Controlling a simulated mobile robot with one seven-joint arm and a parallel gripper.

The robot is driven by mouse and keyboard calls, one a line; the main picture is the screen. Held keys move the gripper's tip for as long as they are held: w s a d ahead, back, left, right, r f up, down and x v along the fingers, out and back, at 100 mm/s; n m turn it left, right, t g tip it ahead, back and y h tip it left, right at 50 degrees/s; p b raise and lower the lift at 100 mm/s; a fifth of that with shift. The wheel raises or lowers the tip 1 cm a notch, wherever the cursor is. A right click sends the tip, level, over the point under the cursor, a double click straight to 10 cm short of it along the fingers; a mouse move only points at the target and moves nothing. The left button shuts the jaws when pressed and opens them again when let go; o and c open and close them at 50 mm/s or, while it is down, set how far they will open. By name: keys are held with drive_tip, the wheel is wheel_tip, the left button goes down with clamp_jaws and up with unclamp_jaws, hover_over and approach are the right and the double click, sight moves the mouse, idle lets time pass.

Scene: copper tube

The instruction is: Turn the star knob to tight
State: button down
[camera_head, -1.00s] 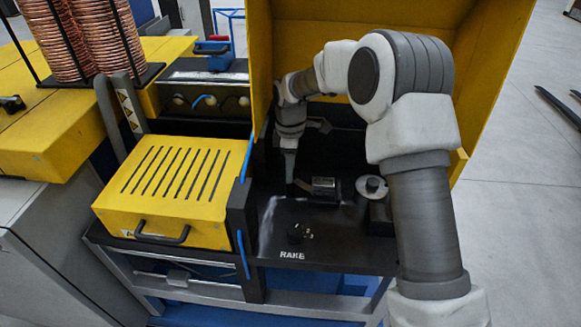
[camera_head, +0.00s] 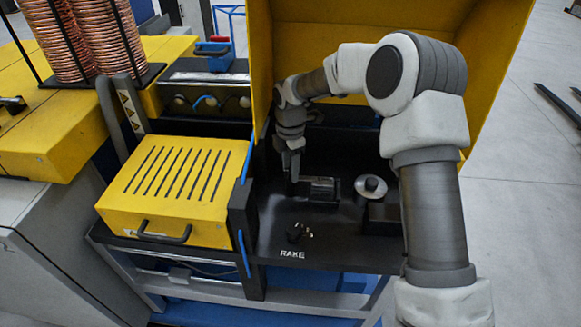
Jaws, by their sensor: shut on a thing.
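My gripper (camera_head: 292,176) reaches down into the open yellow-walled machine, at the left of a small metallic cylinder (camera_head: 322,188). Its fingers are close together and shut on a small dark part, which I take to be the star knob (camera_head: 293,189). Fingers and shadow hide most of it, so its shape and how tight it sits cannot be made out. The fingertips are just above the black machine deck (camera_head: 275,222).
A black dial (camera_head: 297,233) stands at the deck's front by the RAKE label. A round metal disc (camera_head: 370,186) is right of the cylinder. A slotted yellow cover (camera_head: 178,180) lies left, a tall yellow panel (camera_head: 262,60) behind. My forearm spans the right side.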

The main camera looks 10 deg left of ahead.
sight(290, 171)
idle(0.4)
drive_tip(key=shift+c, duration=1.9)
unclamp_jaws()
drive_tip(key=shift+r, duration=0.1)
wheel_tip(290, 171, up, 17)
drive_tip(key=shift+r, duration=0.15)
